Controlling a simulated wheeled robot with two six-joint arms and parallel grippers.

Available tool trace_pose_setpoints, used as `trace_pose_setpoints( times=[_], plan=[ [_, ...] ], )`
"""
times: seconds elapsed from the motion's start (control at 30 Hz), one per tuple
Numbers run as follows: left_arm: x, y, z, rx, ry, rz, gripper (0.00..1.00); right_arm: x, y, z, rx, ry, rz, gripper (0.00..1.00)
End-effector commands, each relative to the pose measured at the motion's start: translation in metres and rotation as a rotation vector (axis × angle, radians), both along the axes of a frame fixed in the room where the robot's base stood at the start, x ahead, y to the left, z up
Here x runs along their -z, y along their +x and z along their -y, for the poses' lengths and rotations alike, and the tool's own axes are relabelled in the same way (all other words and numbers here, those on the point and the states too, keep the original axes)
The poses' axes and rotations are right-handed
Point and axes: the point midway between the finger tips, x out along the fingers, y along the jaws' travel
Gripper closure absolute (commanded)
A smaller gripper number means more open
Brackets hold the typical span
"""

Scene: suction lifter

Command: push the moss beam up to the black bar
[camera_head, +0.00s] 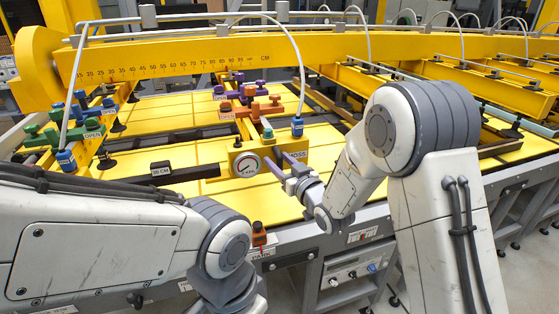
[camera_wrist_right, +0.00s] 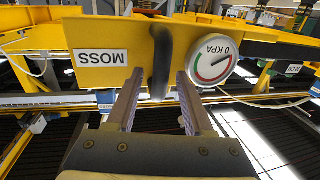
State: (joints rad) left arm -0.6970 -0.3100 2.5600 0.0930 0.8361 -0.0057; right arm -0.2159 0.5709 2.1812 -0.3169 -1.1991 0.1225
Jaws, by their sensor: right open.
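The moss beam shows its yellow end plate (camera_head: 266,152) with a round pressure gauge (camera_head: 247,165) and a MOSS label (camera_head: 294,157). My right gripper (camera_head: 287,171) is at the end plate's front. In the right wrist view, its open fingers (camera_wrist_right: 158,78) stand on either side of a dark upright grip (camera_wrist_right: 160,55) on the yellow plate (camera_wrist_right: 100,35). Whether they touch it is unclear. My left arm enters at lower left; its gripper is out of frame.
A yellow gantry rail (camera_head: 180,62) with a centimetre scale spans the back. Green knobs (camera_head: 42,135) and orange knobs (camera_head: 258,110) sit on neighbouring beams. White hoses arch above. An orange knob with a PARK label (camera_head: 259,234) stands at the front edge. Yellow sheet (camera_head: 130,187) lies below.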

Motion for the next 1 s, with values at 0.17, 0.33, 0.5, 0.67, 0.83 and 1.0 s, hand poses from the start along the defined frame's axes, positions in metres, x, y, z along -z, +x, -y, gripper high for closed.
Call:
trace_pose_setpoints(
  times=[0.17,0.33,0.5,0.67,0.83,1.0],
  plan=[
    [0.0001,0.0000,0.0000,0.000,0.000,0.000,0.50,0.0000,-0.0003,0.0001,0.000,0.000,0.000,0.98],
    [0.0001,0.0000,0.0000,0.000,0.000,0.000,0.50,-0.0001,-0.0004,0.0000,0.000,0.000,0.000,1.00],
    [0.0001,0.0000,0.0000,0.000,0.000,0.000,0.50,-0.0001,-0.0004,0.0000,-0.001,0.000,0.000,1.00],
    [0.0001,0.0000,0.0000,0.000,0.000,0.000,0.50,-0.0002,-0.0005,-0.0001,-0.001,0.000,0.000,1.00],
    [0.0001,0.0000,0.0000,0.000,0.000,0.000,0.50,-0.0002,-0.0006,-0.0001,-0.001,0.000,0.000,1.00],
    [0.0001,0.0000,0.0000,0.000,0.000,0.000,0.50,-0.0002,-0.0007,-0.0002,-0.001,0.000,0.000,1.00]
  ],
)
